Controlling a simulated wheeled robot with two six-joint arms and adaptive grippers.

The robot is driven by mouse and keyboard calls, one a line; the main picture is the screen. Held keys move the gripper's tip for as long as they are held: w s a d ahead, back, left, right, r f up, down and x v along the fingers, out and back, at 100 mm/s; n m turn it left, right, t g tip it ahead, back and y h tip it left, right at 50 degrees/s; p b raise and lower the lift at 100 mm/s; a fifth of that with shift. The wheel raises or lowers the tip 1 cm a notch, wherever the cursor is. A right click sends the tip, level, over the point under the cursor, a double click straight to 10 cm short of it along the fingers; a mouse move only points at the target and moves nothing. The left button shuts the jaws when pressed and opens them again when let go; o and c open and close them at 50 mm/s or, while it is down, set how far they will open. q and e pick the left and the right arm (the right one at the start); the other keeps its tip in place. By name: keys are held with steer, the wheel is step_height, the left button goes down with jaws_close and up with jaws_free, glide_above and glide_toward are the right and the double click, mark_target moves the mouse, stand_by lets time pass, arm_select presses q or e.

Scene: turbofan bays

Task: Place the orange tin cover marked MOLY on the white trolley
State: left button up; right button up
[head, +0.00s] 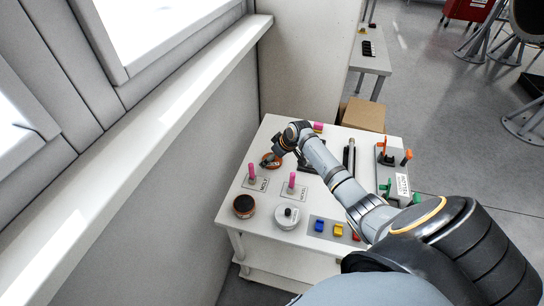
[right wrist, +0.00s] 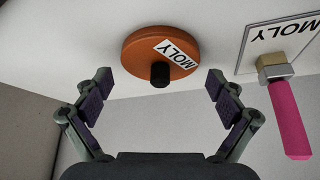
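The orange tin cover (right wrist: 140,48) with a black knob and a MOLY label shows in the right wrist view, on a pale surface. In the head view the cover (head: 268,160) lies on the white-topped table (head: 262,137), near its left edge, partly hidden by my right gripper. My right gripper (right wrist: 159,82) is open, its fingers apart on either side of the cover's knob and not seen touching it. In the head view the right gripper (head: 276,156) is beside the cover. I cannot tell whether this table is the white trolley. My left gripper is not in view.
Pink-handled brushes (head: 252,173) stand by labels near the cover. An open dark tin (head: 244,206) and a grey-white round tin (head: 287,216) stand at the front. Blue and yellow blocks (head: 319,226) lie right of them. A wall and sill (head: 180,110) border the left.

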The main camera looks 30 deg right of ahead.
steer(key=shift+r, duration=0.3)
steer(key=v, duration=1.1)
steer(key=shift+s+r, duration=0.2)
steer(key=shift+r, duration=0.15)
steer(key=shift+d, duration=0.1)
